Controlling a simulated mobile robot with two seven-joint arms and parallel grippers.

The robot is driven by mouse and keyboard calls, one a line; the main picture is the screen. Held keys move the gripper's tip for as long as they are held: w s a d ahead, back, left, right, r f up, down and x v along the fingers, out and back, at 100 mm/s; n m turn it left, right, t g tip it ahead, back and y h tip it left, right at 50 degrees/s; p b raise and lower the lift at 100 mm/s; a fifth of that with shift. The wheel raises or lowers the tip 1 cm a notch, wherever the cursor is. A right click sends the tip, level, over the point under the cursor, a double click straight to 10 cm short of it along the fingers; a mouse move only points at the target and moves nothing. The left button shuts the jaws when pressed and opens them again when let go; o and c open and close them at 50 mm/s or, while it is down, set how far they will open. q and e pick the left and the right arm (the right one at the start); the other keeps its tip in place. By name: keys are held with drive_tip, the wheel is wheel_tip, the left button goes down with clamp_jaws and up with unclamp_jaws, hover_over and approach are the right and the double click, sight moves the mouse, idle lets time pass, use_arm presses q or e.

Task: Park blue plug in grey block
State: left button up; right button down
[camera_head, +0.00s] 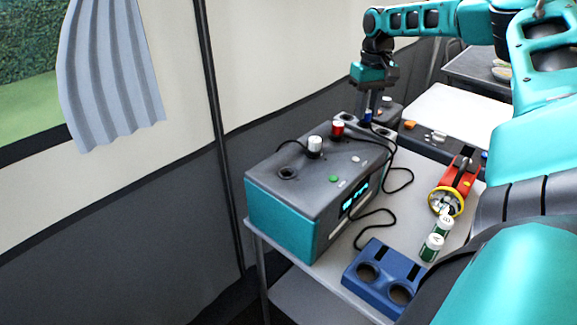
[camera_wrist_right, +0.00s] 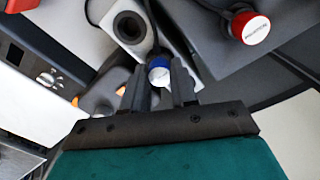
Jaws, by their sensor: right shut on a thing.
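My right gripper (camera_head: 371,112) points down at the far right corner of the teal machine. It is shut on the blue plug (camera_head: 367,117). In the right wrist view the blue plug (camera_wrist_right: 158,70) sits between the fingertips (camera_wrist_right: 159,88), with a dark cable running from it. A light grey block (camera_wrist_right: 103,18) with a round dark hole lies beside the plug in that view; the plug overlaps the block's near end. In the head view a grey block (camera_head: 389,108) shows just behind the gripper, partly hidden. I cannot tell whether the plug touches the block. My left gripper is out of view.
The teal machine (camera_head: 283,218) carries a white plug (camera_head: 314,146), a red plug (camera_head: 338,128), an open socket and loose cables. A blue holder (camera_head: 383,277), green-white cans (camera_head: 432,246) and a red-yellow lamp (camera_head: 447,200) stand on the table to its right.

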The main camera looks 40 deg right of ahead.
sight(367, 111)
drive_tip(key=shift+f, duration=0.1)
drive_tip(key=c, duration=0.6)
unclamp_jaws()
drive_tip(key=shift+o, duration=0.2)
drive_tip(key=shift+r+p, duration=2.6)
drive_tip(key=shift+r, duration=0.95)
